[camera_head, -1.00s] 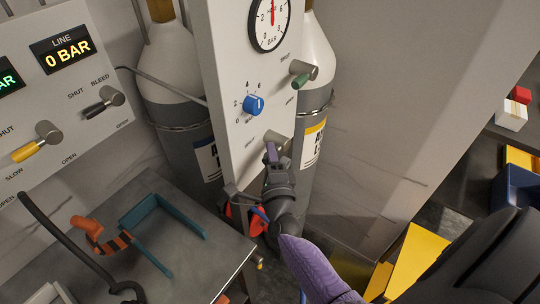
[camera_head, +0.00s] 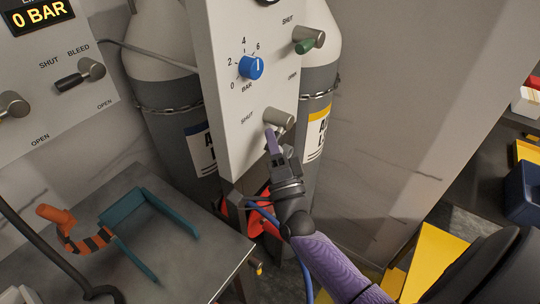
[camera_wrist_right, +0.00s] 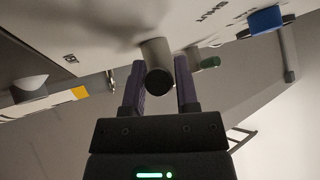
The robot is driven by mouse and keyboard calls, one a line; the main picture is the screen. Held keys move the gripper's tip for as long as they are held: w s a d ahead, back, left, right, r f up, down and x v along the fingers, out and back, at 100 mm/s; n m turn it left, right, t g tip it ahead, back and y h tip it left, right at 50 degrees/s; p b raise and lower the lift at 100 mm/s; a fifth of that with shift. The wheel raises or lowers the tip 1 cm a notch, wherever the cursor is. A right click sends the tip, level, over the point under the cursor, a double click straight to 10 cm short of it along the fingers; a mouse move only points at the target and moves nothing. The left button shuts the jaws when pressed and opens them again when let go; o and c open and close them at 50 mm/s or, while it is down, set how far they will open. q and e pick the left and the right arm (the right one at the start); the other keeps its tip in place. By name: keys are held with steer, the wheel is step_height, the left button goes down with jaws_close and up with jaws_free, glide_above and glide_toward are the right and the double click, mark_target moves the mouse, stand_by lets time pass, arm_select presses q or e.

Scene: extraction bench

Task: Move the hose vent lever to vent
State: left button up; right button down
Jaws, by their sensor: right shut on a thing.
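The lower valve on the white upright panel (camera_head: 222,150) has a grey metal hub (camera_head: 281,118) with a SHUT label to its left. I take this as the hose vent lever; its handle is hidden by my gripper. My right gripper (camera_head: 271,138) reaches up to it from below, its purple fingers just under the hub. In the right wrist view the hub (camera_wrist_right: 156,65) stands between the two purple fingers, and the gripper is shut on the lever. The lever's exact angle cannot be seen. My left gripper is not in view.
Above on the panel are a blue knob (camera_head: 251,67) and a green-handled valve (camera_head: 309,41). Grey gas cylinders (camera_head: 165,98) stand behind. A metal bench (camera_head: 190,270) at lower left holds a teal bracket (camera_head: 139,217) and an orange-black item (camera_head: 62,224). A blue hose hangs below the panel.

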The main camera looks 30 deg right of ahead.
mark_target(268, 122)
steer(key=shift+w+d+f+n+y+b, duration=0.4)
steer(key=shift+d+n+y+b, duration=0.3)
steer(key=shift+n+y+b, duration=2.6)
steer(key=shift+w+d+f+n+y+b, duration=0.15)
steer(key=shift+d+f+n+y+b, duration=0.5)
steer(key=shift+n+y+b, duration=2.6)
steer(key=shift+w+d+f+n+y+b, duration=0.35)
steer(key=shift+d+n+y+b, duration=0.7)
steer(key=shift+n+y, duration=4.05)
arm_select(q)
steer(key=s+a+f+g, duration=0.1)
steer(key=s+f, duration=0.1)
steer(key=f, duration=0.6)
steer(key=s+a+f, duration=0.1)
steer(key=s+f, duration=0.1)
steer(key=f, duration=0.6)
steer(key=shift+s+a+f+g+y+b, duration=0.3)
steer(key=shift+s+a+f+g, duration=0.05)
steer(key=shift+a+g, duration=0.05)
arm_select(e)
steer(key=shift+a+n+h, duration=0.3)
steer(key=shift+n+h, duration=0.35)
steer(key=shift+n, duration=0.3)
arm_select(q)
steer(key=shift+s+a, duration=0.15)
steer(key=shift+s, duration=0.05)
arm_select(e)
steer(key=shift+r, duration=0.1)
